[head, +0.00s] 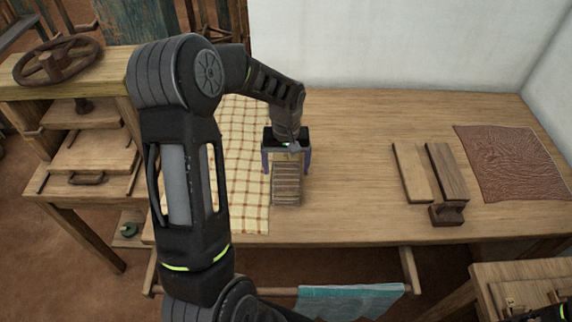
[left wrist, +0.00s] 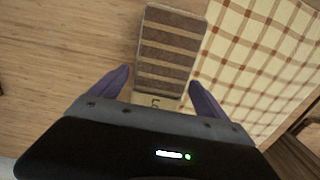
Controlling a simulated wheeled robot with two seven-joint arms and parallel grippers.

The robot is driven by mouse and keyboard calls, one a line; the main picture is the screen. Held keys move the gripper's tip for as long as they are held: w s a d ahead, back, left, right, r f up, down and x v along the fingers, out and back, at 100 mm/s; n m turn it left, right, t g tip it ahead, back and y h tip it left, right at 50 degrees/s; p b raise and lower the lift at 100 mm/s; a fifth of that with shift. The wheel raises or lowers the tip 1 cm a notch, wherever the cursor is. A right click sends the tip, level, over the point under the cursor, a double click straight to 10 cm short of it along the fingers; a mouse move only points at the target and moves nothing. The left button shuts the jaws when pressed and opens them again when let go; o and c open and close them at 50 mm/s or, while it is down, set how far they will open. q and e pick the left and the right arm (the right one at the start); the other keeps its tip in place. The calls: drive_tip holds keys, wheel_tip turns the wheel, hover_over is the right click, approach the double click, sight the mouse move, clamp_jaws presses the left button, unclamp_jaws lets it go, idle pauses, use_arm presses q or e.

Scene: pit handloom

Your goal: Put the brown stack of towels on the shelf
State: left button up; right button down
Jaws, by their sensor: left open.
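A brown-and-beige striped, flat oblong thing (head: 286,188) lies on the wooden table by the checked cloth. It also shows in the left wrist view (left wrist: 172,50), with a pale end bearing a dark mark. I cannot tell whether it is the stack of towels. My left gripper (head: 287,168) is open above its far end, its purple fingers on either side. In the left wrist view the fingers (left wrist: 160,78) flank the near, pale end without visibly gripping it. No shelf is clearly seen.
A yellow-checked cloth (head: 245,160) lies left of the striped thing. Wooden boards (head: 412,172), a small dark block (head: 446,214) and a brown patterned cloth (head: 522,160) lie to the right. A wooden press with a wheel (head: 58,62) stands left.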

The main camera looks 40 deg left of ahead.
sight(286, 165)
use_arm(q)
drive_tip(key=shift+r, duration=0.2)
wheel_tip(286, 165, up, 12)
drive_tip(key=shift+b, duration=0.35)
idle(0.5)
